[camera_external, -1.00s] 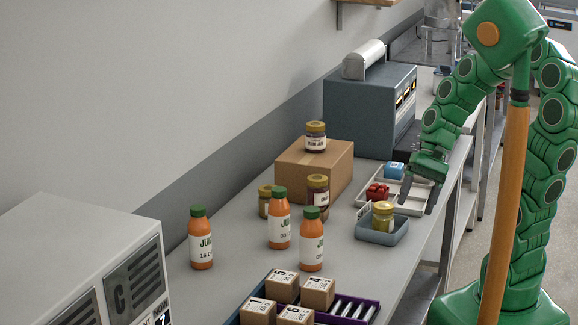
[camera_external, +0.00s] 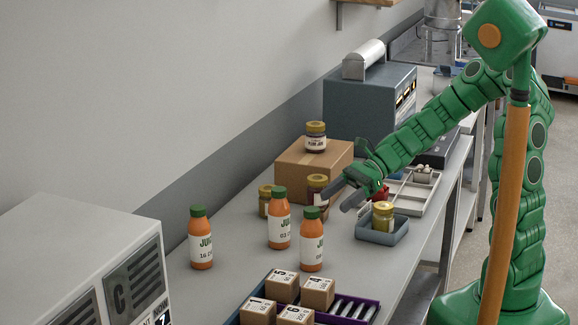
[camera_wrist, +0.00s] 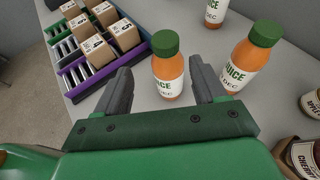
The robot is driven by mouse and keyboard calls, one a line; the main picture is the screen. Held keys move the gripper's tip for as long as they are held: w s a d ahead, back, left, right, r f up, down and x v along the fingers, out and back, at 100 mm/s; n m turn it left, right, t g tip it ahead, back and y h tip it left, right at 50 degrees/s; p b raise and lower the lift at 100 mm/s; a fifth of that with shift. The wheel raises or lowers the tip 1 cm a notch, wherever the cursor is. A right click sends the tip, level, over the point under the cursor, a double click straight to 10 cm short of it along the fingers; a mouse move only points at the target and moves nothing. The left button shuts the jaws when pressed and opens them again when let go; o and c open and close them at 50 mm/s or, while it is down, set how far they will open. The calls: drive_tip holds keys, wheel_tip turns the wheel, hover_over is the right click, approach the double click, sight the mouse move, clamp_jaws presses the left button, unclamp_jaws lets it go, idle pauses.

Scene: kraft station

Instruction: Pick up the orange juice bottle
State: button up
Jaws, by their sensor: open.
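Three orange juice bottles with green caps stand upright on the bench: a left one (camera_external: 201,240), a middle one (camera_external: 279,225) and a right one (camera_external: 311,250). My gripper (camera_external: 333,202) is open and empty, above the bench and behind the right bottle. In the wrist view, one bottle (camera_wrist: 168,77) shows between the two open fingers (camera_wrist: 160,75), beyond their tips, without visible contact. A second bottle (camera_wrist: 246,62) stands to its right, and a third (camera_wrist: 215,10) is cut off at the top edge.
Numbered boxes (camera_external: 283,286) sit in a roller rack (camera_external: 360,308) in front. A cardboard box (camera_external: 290,165) with a jar (camera_external: 316,137) on top stands behind the bottles, with jars beside it. A blue-grey tray (camera_external: 375,236) holds a yellow-lidded jar (camera_external: 383,216).

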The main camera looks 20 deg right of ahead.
sight(318, 208)
drive_tip(key=shift+m, duration=0.3)
drive_tip(key=shift+w+a+r+x, duration=0.1)
drive_tip(key=shift+r+x, duration=0.05)
drive_tip(key=shift+x, duration=0.9)
drive_tip(key=shift+w+a+r+x, duration=0.1)
drive_tip(key=shift+w+x, duration=0.05)
drive_tip(key=shift+x, duration=0.9)
drive_tip(key=shift+w+a+r+x, duration=0.1)
drive_tip(key=shift+r+x, duration=0.05)
drive_tip(key=shift+x, duration=1.8)
clamp_jaws()
